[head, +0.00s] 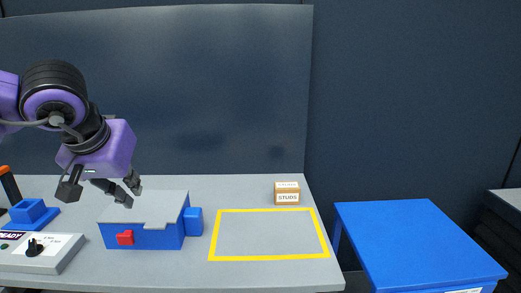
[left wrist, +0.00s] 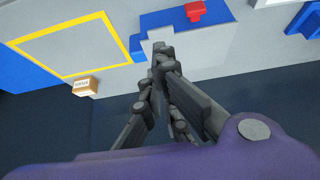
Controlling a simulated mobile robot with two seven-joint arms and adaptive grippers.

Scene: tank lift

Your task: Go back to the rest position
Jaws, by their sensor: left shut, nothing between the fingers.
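My left gripper (head: 128,190) is shut and empty. It hangs above the back left part of a blue tank (head: 155,237) on the grey bench. The tank has a light grey top, a red part (head: 125,238) on its front and a blue block (head: 194,221) at its right side. In the left wrist view the shut fingers (left wrist: 160,62) partly cover the tank's grey top, and the red part (left wrist: 195,11) shows beyond them. My right gripper is in neither view.
A yellow rectangle (head: 268,257) is marked on the bench right of the tank. A small "STUDS" box (head: 287,195) stands behind it. A control box (head: 38,252) and a blue holder (head: 34,214) are at left. A blue-topped table (head: 415,243) is at right.

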